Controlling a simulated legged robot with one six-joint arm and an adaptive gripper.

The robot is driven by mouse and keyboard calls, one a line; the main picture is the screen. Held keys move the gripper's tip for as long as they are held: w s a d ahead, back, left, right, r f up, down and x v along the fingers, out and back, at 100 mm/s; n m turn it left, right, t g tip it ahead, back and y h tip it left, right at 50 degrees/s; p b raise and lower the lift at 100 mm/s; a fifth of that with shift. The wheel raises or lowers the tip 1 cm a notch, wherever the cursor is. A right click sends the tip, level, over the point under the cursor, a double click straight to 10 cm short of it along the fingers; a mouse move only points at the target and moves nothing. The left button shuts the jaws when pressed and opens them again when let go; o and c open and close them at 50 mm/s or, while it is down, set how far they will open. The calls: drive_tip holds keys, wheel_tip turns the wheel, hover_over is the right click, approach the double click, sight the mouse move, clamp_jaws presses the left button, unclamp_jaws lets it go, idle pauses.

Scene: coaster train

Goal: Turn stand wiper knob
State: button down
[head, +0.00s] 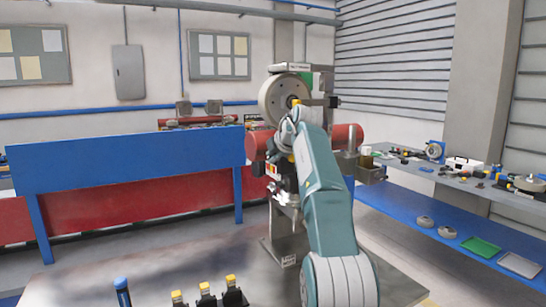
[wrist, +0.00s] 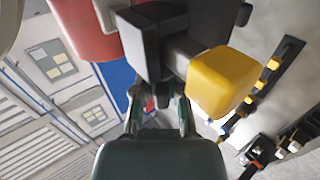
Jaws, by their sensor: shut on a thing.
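In the wrist view, a black block-shaped part (wrist: 143,45) with a grey shaft and a yellow square end (wrist: 222,82) fills the upper middle; it looks like the wiper knob. My gripper (wrist: 158,100) is just below it, with its fingers closed in on a dark piece at its lower end. The exact contact is partly hidden. In the head view, the stand (head: 283,250) rises from the floor plate, with a big grey wheel (head: 281,100) on top and red cylinders at its sides. My arm reaches the stand and covers much of it; my fingers are not clear there.
A blue and red barrier (head: 130,155) stands at the left. At the right, a grey workbench (head: 410,170) holds tools, above a blue lower shelf (head: 400,215) with trays. Several yellow-topped black pieces (head: 207,292) stand at the front left. Open floor lies left of the stand.

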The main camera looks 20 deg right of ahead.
drive_tip(key=shift+f+g, duration=0.15)
drive_tip(key=shift+g, duration=0.15)
idle(0.5)
drive_tip(key=c, duration=0.7)
unclamp_jaws()
drive_tip(key=shift+s+r, duration=0.3)
drive_tip(key=shift+r, duration=0.1)
drive_tip(key=v, duration=1)
drive_tip(key=shift+s+a+r, duration=0.1)
drive_tip(key=shift+s+r, duration=0.05)
drive_tip(key=shift+s, duration=0.25)
